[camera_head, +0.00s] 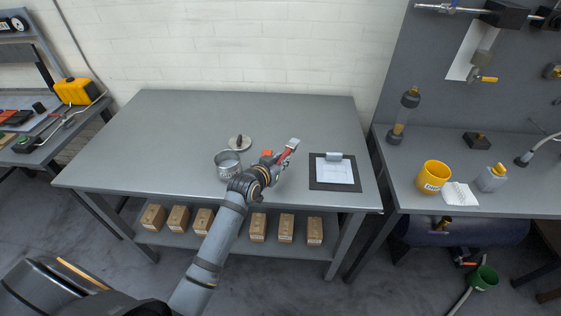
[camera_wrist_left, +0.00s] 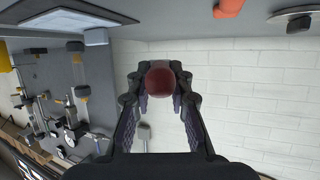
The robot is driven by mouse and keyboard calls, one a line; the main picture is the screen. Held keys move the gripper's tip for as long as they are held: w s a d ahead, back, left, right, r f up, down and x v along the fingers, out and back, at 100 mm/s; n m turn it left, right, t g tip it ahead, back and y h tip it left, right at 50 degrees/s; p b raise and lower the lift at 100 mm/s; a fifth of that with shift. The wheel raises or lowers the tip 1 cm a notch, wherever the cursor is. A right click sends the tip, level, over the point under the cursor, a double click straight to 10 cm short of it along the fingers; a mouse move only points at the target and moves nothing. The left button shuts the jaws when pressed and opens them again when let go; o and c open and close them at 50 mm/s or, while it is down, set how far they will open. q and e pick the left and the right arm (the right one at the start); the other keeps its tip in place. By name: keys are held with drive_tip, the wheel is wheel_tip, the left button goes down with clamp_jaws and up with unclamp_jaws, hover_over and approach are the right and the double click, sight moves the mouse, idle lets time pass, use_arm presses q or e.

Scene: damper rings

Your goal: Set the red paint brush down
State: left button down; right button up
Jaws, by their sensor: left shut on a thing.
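My left gripper (camera_head: 275,163) is over the grey table, right of the metal can (camera_head: 228,166). It is shut on the red paint brush (camera_head: 286,155), which is tilted with its pale head up and to the right. In the left wrist view, the red handle (camera_wrist_left: 160,82) shows end-on between the fingers of my left gripper (camera_wrist_left: 161,86). The brush appears held above the tabletop. My right gripper is not in view.
A small orange-red object (camera_head: 267,153) lies just behind the gripper. A round lid (camera_head: 240,143) lies behind the can. A clipboard (camera_head: 320,183) lies at the right of the table (camera_head: 160,130). The table's left and back areas are clear.

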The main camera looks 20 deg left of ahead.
sight(281, 179)
use_arm(q)
drive_tip(key=shift+r+p, duration=0.1)
drive_tip(key=shift+p, duration=0.2)
drive_tip(key=shift+f, duration=0.35)
wheel_tip(281, 179, down, 6)
drive_tip(key=b, duration=0.3)
drive_tip(key=shift+r, duration=0.25)
drive_tip(key=shift+f, duration=0.3)
drive_tip(key=c, duration=1.5)
unclamp_jaws()
drive_tip(key=shift+c, duration=0.2)
